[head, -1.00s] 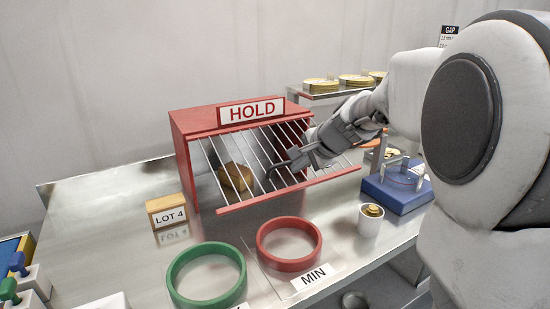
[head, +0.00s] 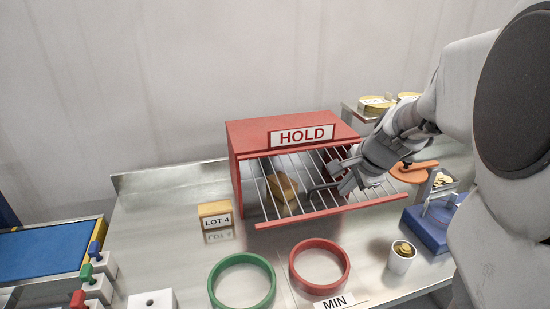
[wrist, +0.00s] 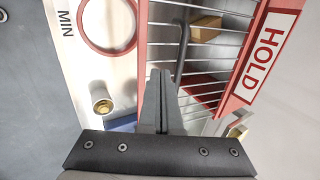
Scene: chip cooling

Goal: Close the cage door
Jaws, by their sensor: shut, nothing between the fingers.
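The cage is a red box with a HOLD sign (head: 303,135); its red roof (head: 275,127) and left side show in the head view. Its barred door slopes outward from the top, its red bottom bar (head: 335,212) standing out in front, so it is partly open. A dark bent handle (wrist: 183,45) is on the door in the wrist view. A tan block (head: 282,187) sits behind the bars. My gripper (head: 343,183) is at the right half of the door, beside the handle. In the wrist view its fingers (wrist: 160,75) are together and empty; contact with the door is unclear.
A red ring (head: 319,287) and a green ring (head: 242,303) lie in front of the cage. A white cup (head: 401,261) and a blue-based device (head: 428,232) stand at right. A LOT 4 block (head: 215,215) stands at left. Bare metal table lies left of it.

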